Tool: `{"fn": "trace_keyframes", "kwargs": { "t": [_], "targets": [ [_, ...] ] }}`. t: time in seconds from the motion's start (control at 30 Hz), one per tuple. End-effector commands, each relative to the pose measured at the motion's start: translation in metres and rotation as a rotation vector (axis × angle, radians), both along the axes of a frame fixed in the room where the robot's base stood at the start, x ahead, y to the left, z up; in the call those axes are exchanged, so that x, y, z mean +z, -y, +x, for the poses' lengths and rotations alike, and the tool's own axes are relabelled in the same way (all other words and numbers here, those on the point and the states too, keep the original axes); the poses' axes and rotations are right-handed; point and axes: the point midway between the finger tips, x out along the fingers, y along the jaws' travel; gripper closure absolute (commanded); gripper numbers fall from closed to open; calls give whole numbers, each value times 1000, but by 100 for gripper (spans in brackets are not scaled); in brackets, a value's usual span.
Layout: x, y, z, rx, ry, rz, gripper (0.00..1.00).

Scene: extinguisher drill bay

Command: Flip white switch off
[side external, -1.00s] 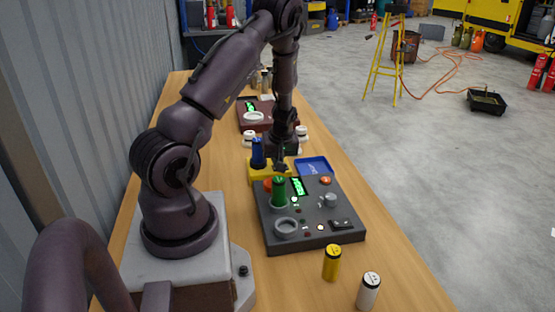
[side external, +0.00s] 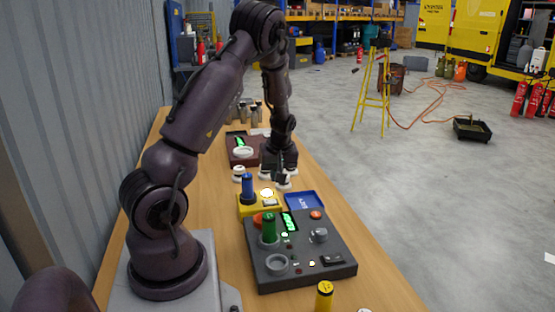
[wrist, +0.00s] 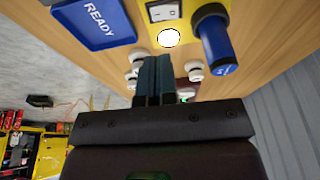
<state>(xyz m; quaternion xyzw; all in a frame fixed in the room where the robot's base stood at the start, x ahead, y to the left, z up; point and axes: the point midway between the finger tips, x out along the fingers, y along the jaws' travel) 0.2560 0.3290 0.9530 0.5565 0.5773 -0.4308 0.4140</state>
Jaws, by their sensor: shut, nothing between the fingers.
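A yellow box (side external: 247,209) stands on the bench behind the dark control panel (side external: 300,275). It carries a blue cylinder (side external: 247,186), a lit white round lamp (side external: 267,193) and a small whitish switch plate (side external: 270,202). Which way the switch is tipped is too small to tell. My gripper (side external: 281,181) is shut and empty, just behind the yellow box and apart from the switch. Its fingers (wrist: 152,78) point downward in the side view.
A blue READY tray (side external: 304,200) lies right of the yellow box. The dark panel holds a green cylinder (side external: 269,228), knobs and a black rocker (side external: 333,259). White-capped items (side external: 239,173) and a dark red box (side external: 237,155) stand behind. A yellow cylinder (side external: 324,297) is in front.

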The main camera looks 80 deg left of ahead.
Motion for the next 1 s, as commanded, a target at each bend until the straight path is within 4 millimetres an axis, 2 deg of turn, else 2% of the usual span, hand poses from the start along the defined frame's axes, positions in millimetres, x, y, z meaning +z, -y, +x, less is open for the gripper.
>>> {"fn": "trace_keyframes", "kwargs": {
  "t": [0.1,0.33,0.77,1.0],
  "targets": [
    [27,8,3,-4,4,3,100],
    [56,17,3,-2,0,1,100],
    [62,19,2,1,-2,-1,100],
    [68,19,-12,2,-4,-2,100]
  ]
}}
